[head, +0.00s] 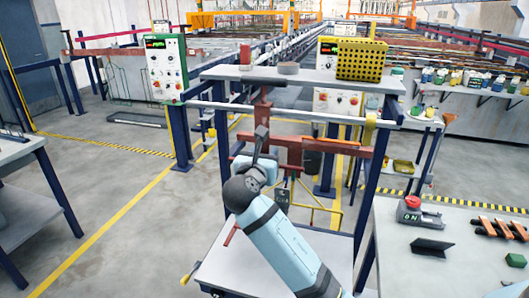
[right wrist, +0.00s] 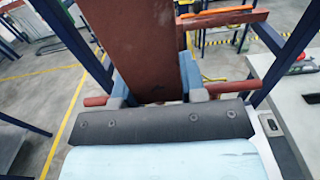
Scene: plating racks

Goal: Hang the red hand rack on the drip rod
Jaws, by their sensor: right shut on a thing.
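The red hand rack (head: 296,143) is a brownish-red frame with an upright bar and cross bars, held upright in front of the stand. My right gripper (head: 257,158) is shut on it. In the right wrist view the wide red bar of the rack (right wrist: 150,45) rises between the blue-grey fingers (right wrist: 155,88), and a thin red crossbar sticks out on both sides. The drip rod (head: 310,116) is a pale horizontal bar across the stand, below its top shelf. The rack's upper end overlaps the rod in the head view; I cannot tell whether they touch. My left gripper is not in view.
Blue posts frame the stand on both sides. A right-hand table (head: 390,262) holds a red-button box (head: 415,212). A grey table stands at the far left.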

